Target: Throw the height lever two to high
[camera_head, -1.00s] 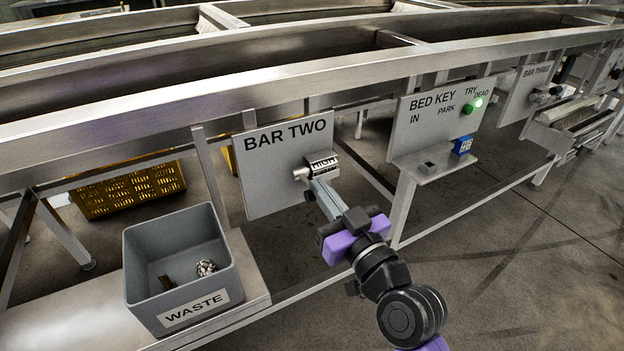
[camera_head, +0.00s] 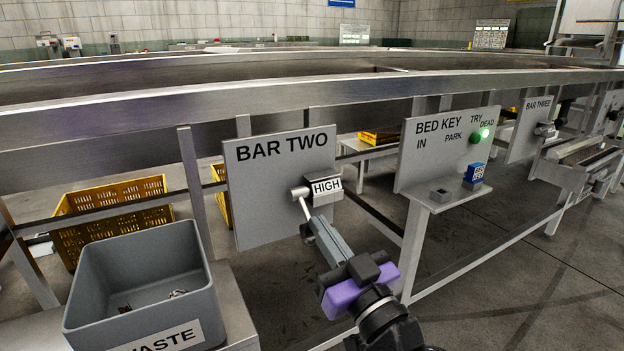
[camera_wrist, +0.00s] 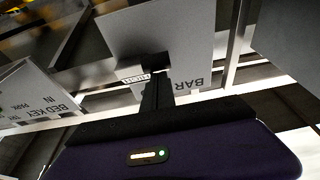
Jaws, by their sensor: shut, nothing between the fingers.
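The grey BAR TWO panel (camera_head: 262,215) stands left of centre and shows upside down in the wrist view (camera_wrist: 185,35). On its right side is a lever (camera_head: 299,193) with a pale round end and a thin stem slanting down toward my fingertips. A white HIGH plate (camera_head: 326,187) sits just right of it. My gripper (camera_head: 308,230) is shut and empty, its tips just below the lever and close to the panel. I cannot tell whether they touch the lever. In the wrist view, my fingers (camera_wrist: 156,90) partly cover the lever area.
A grey WASTE bin (camera_head: 140,280) stands on a ledge at lower left. The BED KEY panel (camera_head: 430,160) with a green light and a blue block (camera_head: 474,173) is to the right. BAR THREE (camera_head: 527,130) lies farther right. A long metal rail (camera_head: 200,108) runs above.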

